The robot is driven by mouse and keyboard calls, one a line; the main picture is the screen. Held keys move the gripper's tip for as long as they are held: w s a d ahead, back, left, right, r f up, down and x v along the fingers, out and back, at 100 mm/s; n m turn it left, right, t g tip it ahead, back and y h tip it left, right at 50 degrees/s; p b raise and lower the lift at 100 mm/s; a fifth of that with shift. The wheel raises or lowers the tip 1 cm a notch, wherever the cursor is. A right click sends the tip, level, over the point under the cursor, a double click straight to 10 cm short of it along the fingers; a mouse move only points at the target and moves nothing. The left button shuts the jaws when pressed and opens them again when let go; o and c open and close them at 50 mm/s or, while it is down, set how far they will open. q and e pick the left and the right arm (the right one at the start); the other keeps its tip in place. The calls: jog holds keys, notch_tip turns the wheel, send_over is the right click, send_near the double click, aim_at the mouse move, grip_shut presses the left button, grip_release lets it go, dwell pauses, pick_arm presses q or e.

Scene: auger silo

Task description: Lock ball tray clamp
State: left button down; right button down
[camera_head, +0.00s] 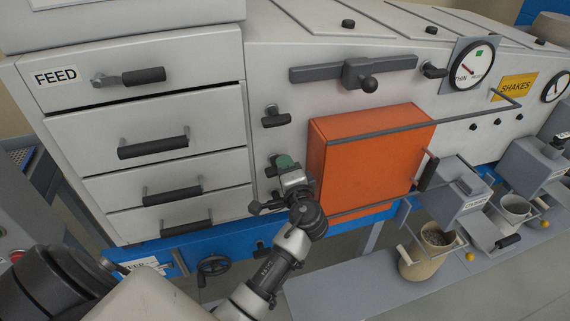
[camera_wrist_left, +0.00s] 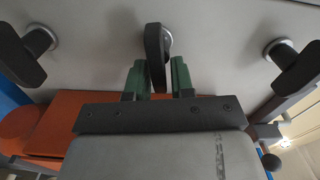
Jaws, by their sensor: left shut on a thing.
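My left gripper (camera_head: 284,163) is at the grey machine's front, just left of the orange box (camera_head: 368,158). In the left wrist view its two green fingers (camera_wrist_left: 158,80) are shut on a dark clamp handle (camera_wrist_left: 155,45) that stands out from the grey panel on a round metal pivot. In the head view the gripper mostly hides this handle. Similar dark handles show on either side in the wrist view, one at left (camera_wrist_left: 22,52) and one at right (camera_wrist_left: 300,72). No label marks which part is the ball tray. My right gripper is not in view.
A drawer stack labelled FEED (camera_head: 150,140) stands left of the gripper. A grey rail (camera_head: 415,127) runs across the orange box. A slider with a knob (camera_head: 360,75) sits above. A bucket (camera_head: 428,258) stands at lower right.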

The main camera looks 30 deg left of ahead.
pick_arm(q)
jog(key=shift+f+m, duration=0.15)
jog(key=shift+m, duration=0.65)
jog(key=c, duration=1.2)
grip_release()
jog(key=shift+o, duration=0.2)
jog(key=b+v, duration=0.3)
jog(key=v, duration=0.8)
